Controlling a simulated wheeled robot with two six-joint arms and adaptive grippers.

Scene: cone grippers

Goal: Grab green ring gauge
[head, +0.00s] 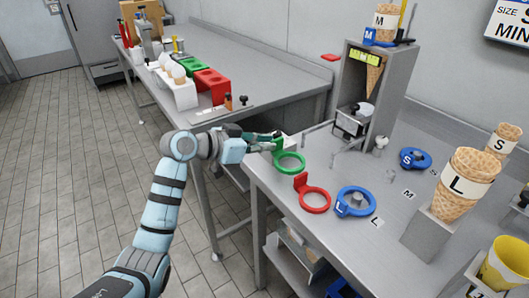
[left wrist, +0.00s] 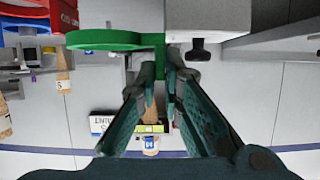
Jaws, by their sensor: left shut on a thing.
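The green ring gauge (head: 290,173) is at the near left corner of the right-hand steel table, with its tab toward my left gripper. My left gripper (head: 276,138) reaches in from the left and is shut on the tab. In the left wrist view, the green ring gauge (left wrist: 100,38) shows flat, edge-on, with its tab between the fingertips (left wrist: 161,68). I cannot tell whether the ring touches the table. My right gripper is not in view.
A red ring gauge (head: 315,209) and a blue ring gauge (head: 354,212) lie close to the right. Another blue gauge (head: 410,165) lies farther back. A grey cone stand (head: 352,100) rises behind. A large cone (head: 463,192) stands in a holder at right.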

